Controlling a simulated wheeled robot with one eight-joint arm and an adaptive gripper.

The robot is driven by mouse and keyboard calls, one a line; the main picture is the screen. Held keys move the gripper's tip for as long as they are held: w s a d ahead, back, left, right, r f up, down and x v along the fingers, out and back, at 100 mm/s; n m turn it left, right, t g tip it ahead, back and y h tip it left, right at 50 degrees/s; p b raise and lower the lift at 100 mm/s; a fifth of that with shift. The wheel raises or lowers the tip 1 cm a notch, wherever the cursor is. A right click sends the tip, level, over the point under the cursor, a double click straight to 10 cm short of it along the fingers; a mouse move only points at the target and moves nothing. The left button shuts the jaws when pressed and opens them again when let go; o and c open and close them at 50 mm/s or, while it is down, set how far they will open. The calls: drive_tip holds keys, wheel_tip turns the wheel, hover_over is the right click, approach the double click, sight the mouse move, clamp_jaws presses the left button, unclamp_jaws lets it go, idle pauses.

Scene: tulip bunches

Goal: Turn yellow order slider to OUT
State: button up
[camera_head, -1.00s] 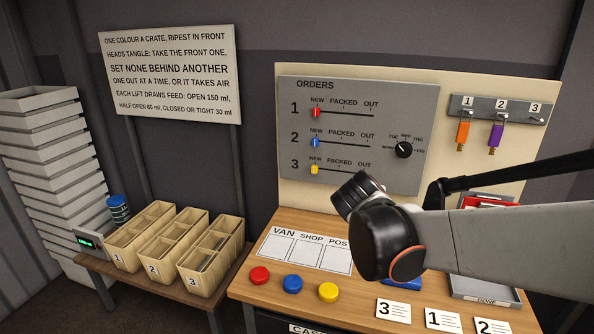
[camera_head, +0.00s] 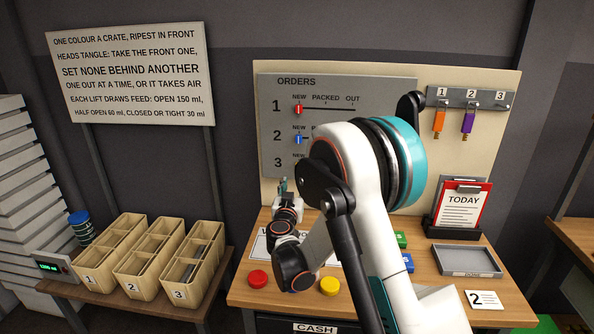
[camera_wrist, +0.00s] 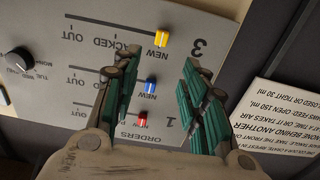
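The yellow order slider (camera_wrist: 161,38) stands at NEW on row 3 of the grey orders panel (camera_head: 340,88). In the wrist view, the panel appears upside down. My gripper (camera_wrist: 160,80) is open, its green-padded fingers apart and empty. The yellow slider shows beyond the fingertips, in the gap between them. The blue slider (camera_wrist: 150,85) and red slider (camera_wrist: 143,118) also show between the fingers, both at NEW. In the head view, my gripper (camera_head: 283,186) is small, at the panel's lower left. My arm hides most of row 3, and the yellow slider cannot be made out there.
A black dial (camera_wrist: 19,60) is on the panel. Key hooks (camera_head: 472,98) hold an orange and a purple tag to the right. The wooden bench (camera_head: 245,289) below carries red (camera_head: 258,278) and yellow (camera_head: 330,286) buttons. Wooden crates (camera_head: 190,262) stand at left.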

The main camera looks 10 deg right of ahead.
drive_tip(key=b+x, duration=0.3)
drive_tip(key=x, duration=1)
drive_tip(key=shift+w+f, duration=0.2)
drive_tip(key=shift+w, duration=0.2)
clamp_jaws()
